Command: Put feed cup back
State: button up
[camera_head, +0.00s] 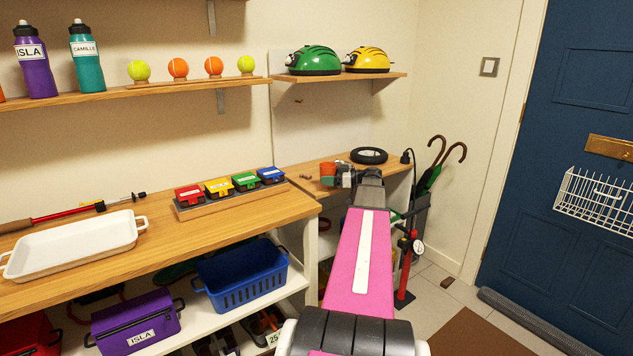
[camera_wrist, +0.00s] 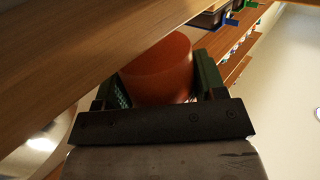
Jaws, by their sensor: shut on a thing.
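The feed cup looks to be the small orange-red cup (camera_head: 328,171) at the end of my arm in the head view. It also shows in the wrist view as a rounded orange-red body (camera_wrist: 160,72) between the two green-padded fingers. My gripper (camera_head: 338,176) is shut on it, with a finger on each side. The cup is over or beside the right wooden shelf (camera_head: 306,180); I cannot tell whether it touches the wood. My gripper hides the cup's near side.
A black ring (camera_head: 369,156) lies on the right shelf behind my gripper. Labelled small boxes (camera_head: 218,189) stand on the bench to the left. Two helmets (camera_head: 314,61) sit on the shelf above. Umbrellas (camera_head: 440,163) and a red pump (camera_head: 405,265) stand to the right.

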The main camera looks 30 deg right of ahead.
aim_at(317, 188)
jog(key=x, duration=0.4)
jog(key=shift+w+a+r, duration=0.15)
jog(key=shift+a, duration=0.1)
jog(key=shift+f, duration=0.75)
jog(key=shift+f, duration=0.15)
jog(key=o, duration=1)
jog(key=shift+d, duration=0.15)
jog(key=v, duration=1.2)
